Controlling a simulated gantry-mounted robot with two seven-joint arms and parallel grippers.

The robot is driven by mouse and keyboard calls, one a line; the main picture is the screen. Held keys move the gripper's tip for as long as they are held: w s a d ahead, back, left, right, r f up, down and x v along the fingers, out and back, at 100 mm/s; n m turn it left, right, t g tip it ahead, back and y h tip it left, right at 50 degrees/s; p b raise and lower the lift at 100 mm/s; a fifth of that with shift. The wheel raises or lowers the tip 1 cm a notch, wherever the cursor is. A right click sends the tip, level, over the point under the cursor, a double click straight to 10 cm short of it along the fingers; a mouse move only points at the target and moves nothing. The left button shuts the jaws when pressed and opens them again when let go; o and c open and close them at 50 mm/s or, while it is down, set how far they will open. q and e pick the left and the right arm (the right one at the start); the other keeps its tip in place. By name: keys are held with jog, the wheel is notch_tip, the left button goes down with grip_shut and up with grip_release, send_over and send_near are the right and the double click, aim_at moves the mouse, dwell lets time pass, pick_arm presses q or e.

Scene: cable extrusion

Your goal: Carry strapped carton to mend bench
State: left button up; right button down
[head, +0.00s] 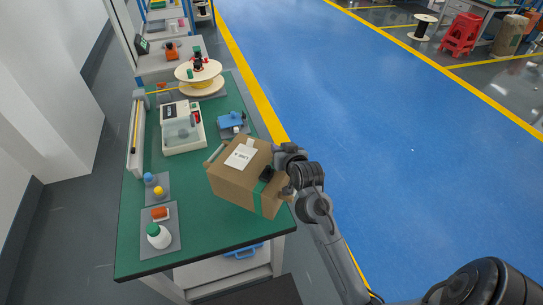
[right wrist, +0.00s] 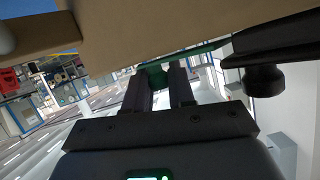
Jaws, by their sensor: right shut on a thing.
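The carton (head: 235,185) is a brown box with a white label on top and a green strap (head: 259,192) at its right end. In the head view it is at the right part of the green-topped bench (head: 190,232); I cannot tell whether it touches the top. My right gripper (head: 270,176) is at the carton's right end, shut on the green strap. In the right wrist view the fingers (right wrist: 160,85) close on a green piece under the brown carton (right wrist: 150,30). The fingertips are partly hidden. My left gripper is not in view.
On the bench are a white machine (head: 183,128), a blue vise-like tool (head: 232,122), a cable spool (head: 200,75), a mat with a white bottle (head: 159,236), and small blue and yellow items (head: 155,185). The front middle of the bench is bare. Blue floor (head: 370,110) lies open to the right.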

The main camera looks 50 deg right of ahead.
jog(key=w+f, duration=0.2)
jog(key=w, duration=0.1)
jog(key=w+f+b, duration=0.1)
jog(key=w, duration=0.3)
jog(key=w+a+f, duration=0.1)
jog(key=w+f, duration=0.1)
jog(key=w, duration=0.1)
jog(key=shift+w+f+b, duration=0.35)
jog(key=shift+s+f+b, duration=0.1)
jog(key=shift+f+b, duration=0.35)
jog(key=shift+f, duration=1.65)
jog(key=c, duration=1.4)
grip_release()
jog(key=shift+f, duration=0.2)
jog(key=o, duration=0.4)
jog(key=shift+o, duration=0.2)
jog(key=shift+r, duration=0.1)
